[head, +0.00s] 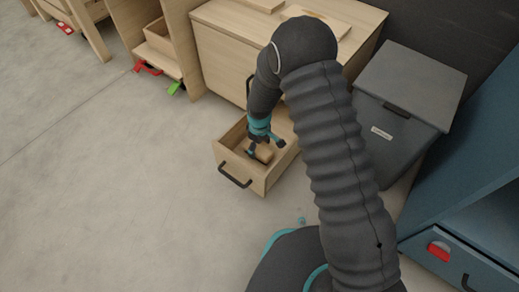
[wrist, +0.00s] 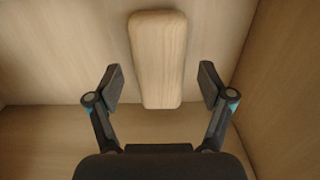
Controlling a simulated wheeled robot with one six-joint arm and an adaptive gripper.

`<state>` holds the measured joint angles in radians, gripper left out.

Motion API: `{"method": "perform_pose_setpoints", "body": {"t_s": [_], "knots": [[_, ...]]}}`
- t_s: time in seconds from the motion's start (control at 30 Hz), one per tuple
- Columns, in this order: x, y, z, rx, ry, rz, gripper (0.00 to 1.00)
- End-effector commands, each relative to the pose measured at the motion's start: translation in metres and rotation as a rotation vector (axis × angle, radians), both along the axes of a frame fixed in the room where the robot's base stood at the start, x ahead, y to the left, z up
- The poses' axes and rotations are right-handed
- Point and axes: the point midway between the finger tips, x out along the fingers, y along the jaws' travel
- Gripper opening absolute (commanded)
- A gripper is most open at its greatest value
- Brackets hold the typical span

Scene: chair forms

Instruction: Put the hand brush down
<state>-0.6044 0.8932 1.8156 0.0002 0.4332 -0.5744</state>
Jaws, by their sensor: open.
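The hand brush (wrist: 160,60) shows in the wrist view as a pale wooden, rounded block lying on the light wood floor of a drawer. Its bristles are not visible. It also shows in the head view (head: 264,152) as a small wooden piece inside the open drawer (head: 240,172). My gripper (wrist: 160,85) is open, with one finger on each side of the brush's near part and a visible gap on both sides. In the head view my gripper (head: 262,148) is down inside the drawer, over the brush and partly hiding it.
The drawer is pulled out from a wooden cabinet (head: 222,60) and has a dark handle (head: 235,176). A grey lidded bin (head: 405,105) stands right of it. A blue cabinet (head: 470,215) is at the lower right. Open grey floor (head: 110,190) lies to the left.

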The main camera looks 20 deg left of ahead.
Motion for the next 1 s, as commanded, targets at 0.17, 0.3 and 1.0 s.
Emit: {"method": "perform_pose_setpoints", "body": {"t_s": [0.17, 0.3, 1.0], "knots": [[0.001, 0.001, 0.041, 0.003, -0.003, 0.000, 0.81], [0.001, 0.000, 0.066, 0.001, -0.002, 0.000, 0.81], [0.006, -0.011, 0.120, 0.012, -0.017, -0.042, 0.81]]}}
